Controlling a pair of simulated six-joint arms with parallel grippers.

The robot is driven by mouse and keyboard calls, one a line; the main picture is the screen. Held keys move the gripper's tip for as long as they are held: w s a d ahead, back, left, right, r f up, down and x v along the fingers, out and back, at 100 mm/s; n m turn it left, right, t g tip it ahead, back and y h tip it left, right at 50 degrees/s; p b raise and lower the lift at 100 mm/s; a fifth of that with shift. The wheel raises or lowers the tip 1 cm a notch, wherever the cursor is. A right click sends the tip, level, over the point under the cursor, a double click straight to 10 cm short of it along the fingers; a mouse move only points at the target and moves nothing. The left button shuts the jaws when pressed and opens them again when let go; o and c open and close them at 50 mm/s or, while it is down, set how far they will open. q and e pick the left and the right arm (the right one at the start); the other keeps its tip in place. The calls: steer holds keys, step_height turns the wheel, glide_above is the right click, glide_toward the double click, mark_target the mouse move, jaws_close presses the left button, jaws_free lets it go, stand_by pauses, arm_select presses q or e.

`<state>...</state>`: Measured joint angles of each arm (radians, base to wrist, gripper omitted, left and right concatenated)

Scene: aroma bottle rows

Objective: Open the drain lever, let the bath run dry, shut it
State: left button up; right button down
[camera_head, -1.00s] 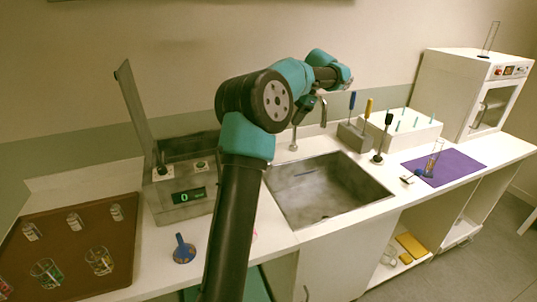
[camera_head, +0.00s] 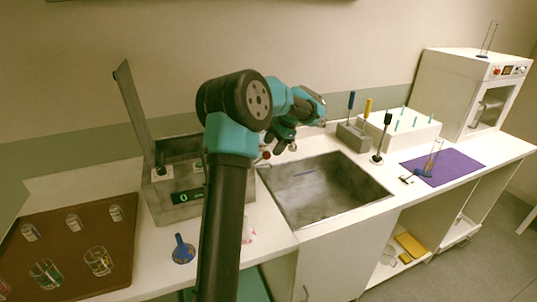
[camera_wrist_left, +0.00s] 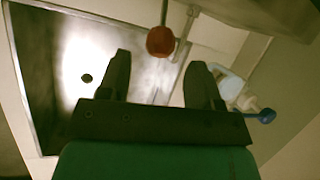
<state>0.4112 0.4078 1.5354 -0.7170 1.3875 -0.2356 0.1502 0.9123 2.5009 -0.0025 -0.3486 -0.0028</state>
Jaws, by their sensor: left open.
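The bath is a grey metal box (camera_head: 185,208) with its lid (camera_head: 136,115) raised and a green display on its front. A lever with a red knob (camera_head: 266,155) sticks out at the bath's right side, by the sink's left edge. In the left wrist view the red knob (camera_wrist_left: 160,41) is on a thin rod, near the gap between my fingertips. My left gripper (camera_head: 282,145) is open and empty, close to the knob. Whether it touches the knob cannot be told. My arm hides part of the bath's right side. My right gripper is not in view.
The sink (camera_head: 325,190) lies right of the bath; its drain hole (camera_wrist_left: 87,78) shows in the left wrist view. A brown tray (camera_head: 70,275) with glasses is at left. A tool block (camera_head: 353,138), white rack (camera_head: 405,135) and purple mat (camera_head: 450,168) are at right.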

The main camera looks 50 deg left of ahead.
mark_target(262, 159)
arm_select(q)
steer(key=shift+x, duration=2.1)
jaws_close()
